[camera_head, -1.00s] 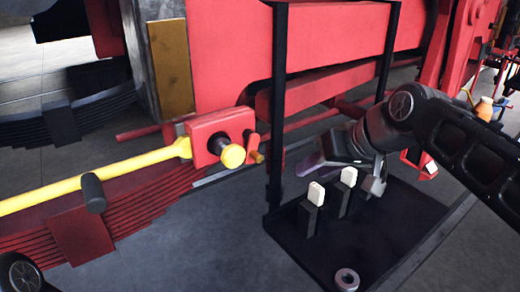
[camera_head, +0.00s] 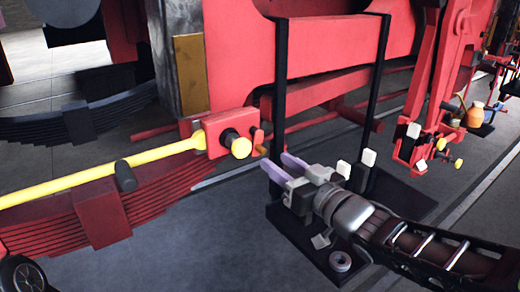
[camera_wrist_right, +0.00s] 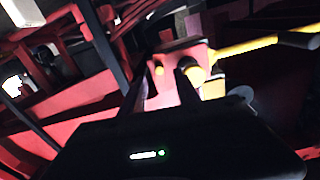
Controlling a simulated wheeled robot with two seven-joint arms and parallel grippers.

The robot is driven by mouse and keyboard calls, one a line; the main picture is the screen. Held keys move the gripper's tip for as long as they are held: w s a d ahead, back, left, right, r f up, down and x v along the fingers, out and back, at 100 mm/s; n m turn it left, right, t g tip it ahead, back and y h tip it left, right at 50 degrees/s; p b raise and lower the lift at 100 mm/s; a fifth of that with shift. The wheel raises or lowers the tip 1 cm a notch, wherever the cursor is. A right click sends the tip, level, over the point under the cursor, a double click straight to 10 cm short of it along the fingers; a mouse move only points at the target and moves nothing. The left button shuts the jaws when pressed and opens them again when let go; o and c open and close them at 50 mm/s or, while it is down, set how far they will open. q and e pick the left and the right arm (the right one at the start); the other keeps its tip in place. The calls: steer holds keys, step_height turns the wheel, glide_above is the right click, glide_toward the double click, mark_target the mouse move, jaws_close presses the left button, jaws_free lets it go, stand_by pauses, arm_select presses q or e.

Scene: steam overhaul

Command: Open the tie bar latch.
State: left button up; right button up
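The yellow tie bar (camera_head: 75,184) runs from the left into a red block (camera_head: 205,130). A yellow-ended pin (camera_head: 238,146) sticks out of the block's front. Beside it, a small red latch lever (camera_head: 258,137) with an orange-brown knob points downward. My right gripper (camera_head: 280,166) is open, its two purple fingers apart and empty, just below and right of the knob. In the right wrist view the fingers (camera_wrist_right: 162,95) point toward the red block (camera_wrist_right: 185,48) and yellow pin (camera_wrist_right: 196,74). My left gripper is out of view.
Black uprights (camera_head: 280,85) stand behind the gripper. A red leaf spring (camera_head: 100,213) lies below the bar.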

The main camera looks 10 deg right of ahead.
mark_target(264, 153)
steer(key=shift+w, duration=0.15)
steer(key=x, duration=0.7)
steer(key=shift+w+p, duration=0.3)
steer(key=shift+p, duration=0.05)
steer(key=shift+c, duration=0.6)
jaws_close()
